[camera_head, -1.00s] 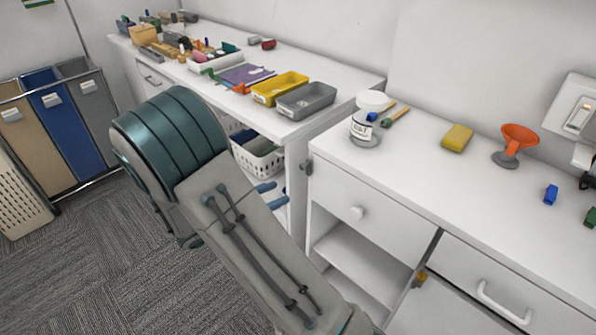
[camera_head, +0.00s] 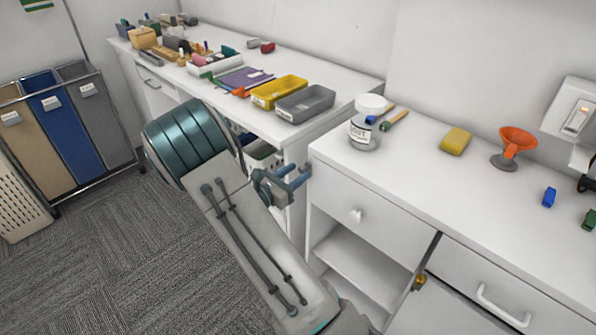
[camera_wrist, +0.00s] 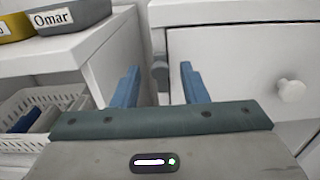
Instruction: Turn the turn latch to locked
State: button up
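A dark grey knob-like fitting, which looks like the turn latch (camera_wrist: 160,68), sits at the left front edge of the white cabinet. In the wrist view it shows in the gap between my two blue fingers. Whether they touch it, and which way it is turned, I cannot tell. In the head view my fingers largely hide it. My gripper (camera_head: 301,176) is open and empty, its fingers pointing at the cabinet's left edge. A small brass-coloured fitting (camera_head: 420,281) is on the cabinet front lower right, away from my gripper.
A drawer with a round knob (camera_head: 356,215) is right of my gripper, above an open shelf (camera_head: 362,262). On the left, a white basket (camera_wrist: 50,105) stands under the other counter, which bears a grey bin (camera_head: 306,102). A jar (camera_head: 364,130) stands on the cabinet top.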

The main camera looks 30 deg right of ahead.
jog(key=shift+w+d, duration=0.25)
jog(key=shift+d, duration=0.45)
grip_shut()
